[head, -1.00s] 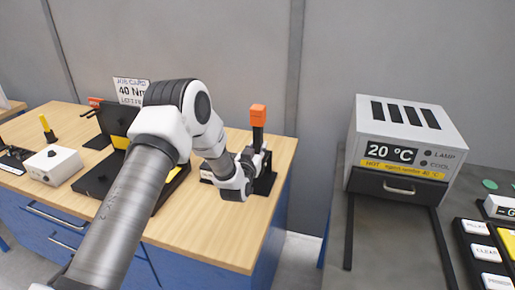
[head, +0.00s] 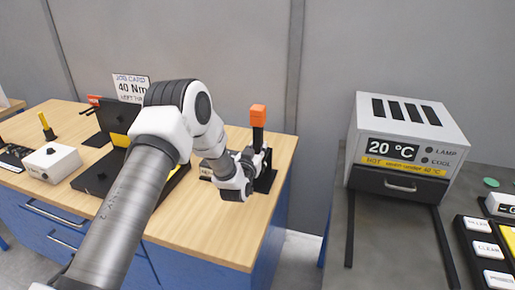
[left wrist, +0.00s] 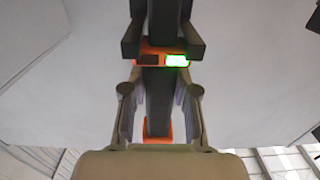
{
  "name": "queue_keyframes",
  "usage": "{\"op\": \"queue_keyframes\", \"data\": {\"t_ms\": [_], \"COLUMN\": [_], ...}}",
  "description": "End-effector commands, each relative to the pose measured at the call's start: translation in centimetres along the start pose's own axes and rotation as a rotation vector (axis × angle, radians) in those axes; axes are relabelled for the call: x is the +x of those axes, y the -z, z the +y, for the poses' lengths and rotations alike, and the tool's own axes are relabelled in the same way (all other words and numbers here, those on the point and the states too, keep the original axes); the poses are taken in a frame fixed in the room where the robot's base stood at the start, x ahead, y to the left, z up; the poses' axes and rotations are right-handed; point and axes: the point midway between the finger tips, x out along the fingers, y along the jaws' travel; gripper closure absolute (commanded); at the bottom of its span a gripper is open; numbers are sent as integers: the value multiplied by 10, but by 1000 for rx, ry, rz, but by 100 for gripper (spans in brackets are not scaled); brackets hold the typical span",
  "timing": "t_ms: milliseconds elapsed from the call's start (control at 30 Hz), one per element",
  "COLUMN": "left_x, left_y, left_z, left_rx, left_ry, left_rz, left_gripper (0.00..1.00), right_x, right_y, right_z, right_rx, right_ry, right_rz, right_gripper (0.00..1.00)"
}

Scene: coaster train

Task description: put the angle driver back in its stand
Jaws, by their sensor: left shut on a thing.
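The angle driver (head: 258,117) stands upright at the right end of the wooden bench, with an orange top and a dark body. My left gripper (head: 256,160) is shut on its dark body, below the orange top. In the left wrist view both fingers (left wrist: 160,98) close around the dark shaft (left wrist: 159,100). An orange band with a lit green patch (left wrist: 177,60) shows beyond them, by a dark forked part. The black stand (head: 266,181) is under the driver; my wrist hides part of it, and I cannot tell whether the driver is fully seated. My right gripper is out of view.
The wooden bench (head: 215,235) has free room at its front right. A black open case (head: 95,180), a white box (head: 52,164) and a job card reading 40 Nm (head: 131,88) are at the left. A grey oven-like unit (head: 412,125) stands on the right counter.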

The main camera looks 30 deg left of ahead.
Motion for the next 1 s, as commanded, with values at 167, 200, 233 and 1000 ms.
{"op": "queue_keyframes", "data": {"t_ms": [167, 200, 233, 1000], "left_x": [1, 1, 1, -56], "left_y": [0, 0, 0, -5], "left_z": [0, 0, 0, 0], "left_rx": [0, 0, 0, -1], "left_ry": [0, 0, 0, 0], "left_rz": [8, 7, 7, -4], "left_gripper": [100, 100, 100, 42], "right_x": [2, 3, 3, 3], "right_y": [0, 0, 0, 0], "right_z": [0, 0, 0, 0], "right_rx": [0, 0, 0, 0], "right_ry": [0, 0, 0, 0], "right_rz": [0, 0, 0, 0], "right_gripper": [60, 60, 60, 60]}}
